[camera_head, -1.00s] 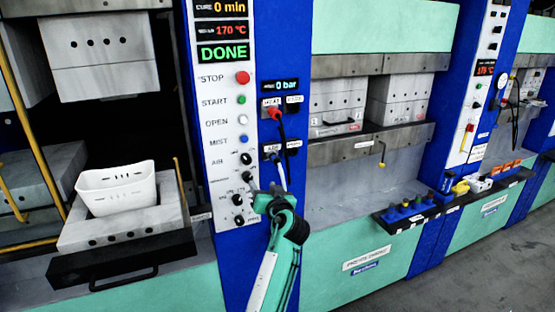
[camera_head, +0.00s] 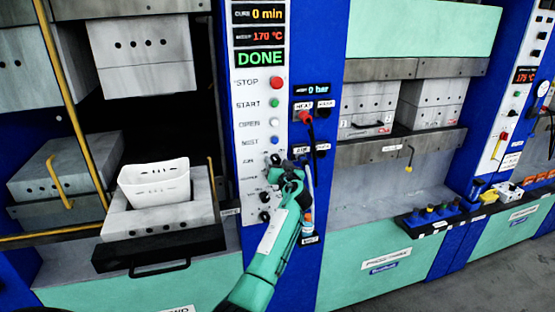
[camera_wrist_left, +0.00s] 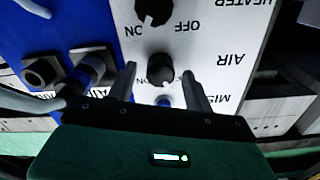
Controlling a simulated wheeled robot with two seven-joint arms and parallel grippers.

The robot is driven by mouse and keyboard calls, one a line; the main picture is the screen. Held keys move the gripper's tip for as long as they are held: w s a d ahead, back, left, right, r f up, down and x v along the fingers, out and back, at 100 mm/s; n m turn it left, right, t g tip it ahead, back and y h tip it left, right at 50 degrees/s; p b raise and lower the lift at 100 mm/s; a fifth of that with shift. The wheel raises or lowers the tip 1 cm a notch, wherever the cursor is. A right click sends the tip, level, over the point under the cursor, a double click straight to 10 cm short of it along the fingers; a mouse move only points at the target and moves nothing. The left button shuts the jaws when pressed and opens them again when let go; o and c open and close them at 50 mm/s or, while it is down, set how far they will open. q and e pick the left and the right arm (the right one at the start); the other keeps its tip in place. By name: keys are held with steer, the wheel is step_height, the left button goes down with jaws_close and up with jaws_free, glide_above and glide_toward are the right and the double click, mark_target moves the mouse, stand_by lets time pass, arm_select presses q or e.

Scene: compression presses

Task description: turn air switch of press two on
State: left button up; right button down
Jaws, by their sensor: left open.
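The control panel (camera_head: 262,125) of the press in the middle of the head view carries buttons and black knobs. The AIR switch is a round black knob; in the wrist view (camera_wrist_left: 160,68), which shows the panel upside down, it sits in line with the AIR label. My left gripper (camera_head: 281,168) is at the panel at about the AIR row and partly hides the knobs there. In the wrist view its two fingers (camera_wrist_left: 157,75) are open, one on each side of the AIR knob; contact cannot be told. The knob's setting is unclear. My right gripper is not in view.
The heater knob (camera_wrist_left: 153,12) and blue MIST button (camera_wrist_left: 165,101) are close to the AIR knob. A tool shelf (camera_head: 440,222) juts out at right.

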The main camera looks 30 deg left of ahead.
arm_select(q)
steer(key=shift+w+a, duration=0.2)
steer(key=c, duration=1)
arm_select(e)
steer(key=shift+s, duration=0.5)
